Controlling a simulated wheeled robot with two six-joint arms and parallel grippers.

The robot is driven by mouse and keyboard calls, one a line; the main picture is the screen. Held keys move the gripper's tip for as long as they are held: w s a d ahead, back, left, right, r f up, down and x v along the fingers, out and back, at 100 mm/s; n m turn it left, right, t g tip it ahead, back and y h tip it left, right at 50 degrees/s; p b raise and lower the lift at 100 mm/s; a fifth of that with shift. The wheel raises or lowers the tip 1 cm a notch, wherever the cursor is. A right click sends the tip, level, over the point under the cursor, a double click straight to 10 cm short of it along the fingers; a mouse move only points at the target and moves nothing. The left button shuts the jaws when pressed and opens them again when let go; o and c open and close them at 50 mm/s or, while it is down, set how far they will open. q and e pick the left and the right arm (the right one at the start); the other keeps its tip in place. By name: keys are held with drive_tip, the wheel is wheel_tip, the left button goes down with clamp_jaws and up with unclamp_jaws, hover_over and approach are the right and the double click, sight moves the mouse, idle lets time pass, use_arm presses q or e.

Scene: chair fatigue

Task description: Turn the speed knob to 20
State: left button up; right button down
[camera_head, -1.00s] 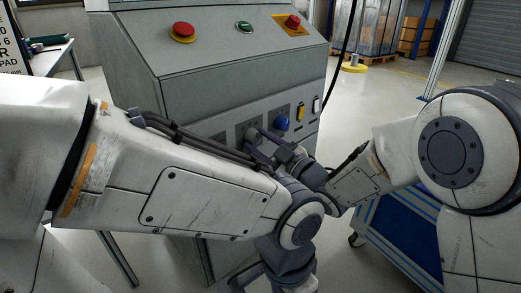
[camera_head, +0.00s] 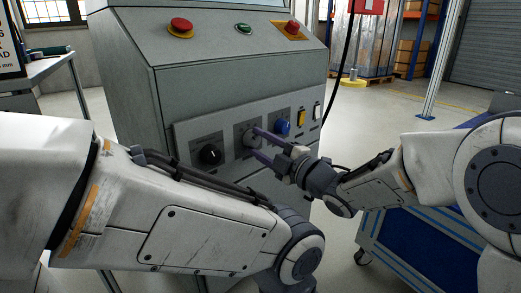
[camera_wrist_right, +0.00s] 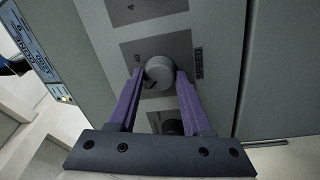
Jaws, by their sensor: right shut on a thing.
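The speed knob is a round grey knob (camera_head: 248,141) on a dark square plate of the machine's front panel. It also shows in the right wrist view (camera_wrist_right: 158,72), with a dark pointer mark and a "SPEED" label (camera_wrist_right: 198,63) beside it. My right gripper (camera_head: 254,142) has its two purple fingers on either side of this knob, shut on it. In the wrist view the fingertips (camera_wrist_right: 159,76) touch the knob's sides. The numbers on the plate are too small to read surely. My left arm crosses the lower left, and its gripper is out of view.
A black knob (camera_head: 210,154) and a blue knob (camera_head: 283,127) flank the speed knob closely. Red buttons sit on the sloped top. A blue cart (camera_head: 425,245) stands at lower right.

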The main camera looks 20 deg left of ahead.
drive_tip(key=shift+s+a+n, duration=0.1)
drive_tip(key=shift+s+n, duration=0.1)
drive_tip(key=shift+n, duration=0.1)
drive_tip(key=shift+c, duration=1.7)
unclamp_jaws()
drive_tip(key=shift+d, duration=0.45)
drive_tip(key=p+v, duration=0.3)
drive_tip(key=v, duration=0.6)
drive_tip(key=shift+s+d+p, duration=0.25)
drive_tip(key=shift+s+p, duration=0.05)
